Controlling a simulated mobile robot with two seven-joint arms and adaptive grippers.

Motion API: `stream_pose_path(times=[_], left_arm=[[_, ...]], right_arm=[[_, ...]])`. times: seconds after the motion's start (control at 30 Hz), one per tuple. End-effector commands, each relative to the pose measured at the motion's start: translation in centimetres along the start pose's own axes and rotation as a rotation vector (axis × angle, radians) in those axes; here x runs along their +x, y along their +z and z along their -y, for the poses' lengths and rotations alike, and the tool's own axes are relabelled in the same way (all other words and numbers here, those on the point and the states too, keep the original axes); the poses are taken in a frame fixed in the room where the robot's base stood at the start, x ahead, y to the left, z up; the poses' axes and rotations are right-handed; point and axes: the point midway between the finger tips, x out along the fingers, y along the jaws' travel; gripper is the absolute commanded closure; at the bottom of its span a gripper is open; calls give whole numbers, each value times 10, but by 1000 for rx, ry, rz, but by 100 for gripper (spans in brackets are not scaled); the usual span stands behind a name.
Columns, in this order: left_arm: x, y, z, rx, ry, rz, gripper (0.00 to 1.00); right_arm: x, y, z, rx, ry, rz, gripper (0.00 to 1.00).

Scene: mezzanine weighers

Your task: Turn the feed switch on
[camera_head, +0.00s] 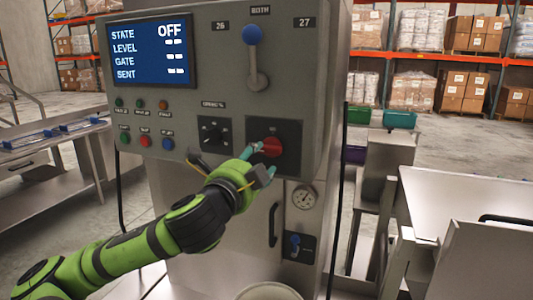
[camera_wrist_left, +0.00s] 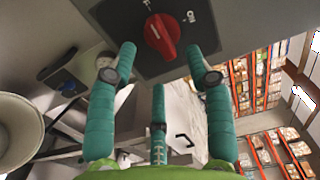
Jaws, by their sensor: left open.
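The red rotary switch (camera_head: 270,146) sits on a black plate on the front of the grey cabinet, below the blue-knobbed lever. In the left wrist view the red knob (camera_wrist_left: 160,38) shows close up, with OFF and ON marked beside it; its white mark appears to be on the OFF side. My left gripper (camera_head: 264,160) is at the switch, fingers open. In the left wrist view its green fingers (camera_wrist_left: 160,62) are spread on both sides below the knob, with a third finger lower; I cannot tell whether any touches. My right gripper is not in view.
The cabinet's screen (camera_head: 150,51) reads STATE OFF. A blue-knobbed lever (camera_head: 254,55), a smaller black selector (camera_head: 212,134) and several buttons are nearby. A gauge (camera_head: 303,197) and a small blue-handled valve (camera_head: 295,243) are below. A steel table (camera_head: 465,210) stands at right.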

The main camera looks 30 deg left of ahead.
Motion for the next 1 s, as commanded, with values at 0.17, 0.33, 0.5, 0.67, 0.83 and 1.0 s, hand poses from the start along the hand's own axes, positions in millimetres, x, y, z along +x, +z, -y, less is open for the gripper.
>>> stream_pose_path(times=[0.17, 0.33, 0.5, 0.67, 0.83, 1.0], left_arm=[[29, 0, 2, -6, 4, 1, 48], [51, 0, 1, -4, 4, 1, 48], [59, 0, 0, -3, 2, 0, 48], [60, 0, -1, -3, 2, 0, 48], [60, 0, -2, -3, 3, 0, 88], [60, 0, -2, -3, 3, 0, 100]], right_arm=[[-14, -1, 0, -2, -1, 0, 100], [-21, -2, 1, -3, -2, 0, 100], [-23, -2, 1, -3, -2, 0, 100], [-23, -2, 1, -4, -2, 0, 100], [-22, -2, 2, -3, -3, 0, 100], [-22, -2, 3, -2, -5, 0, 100]])
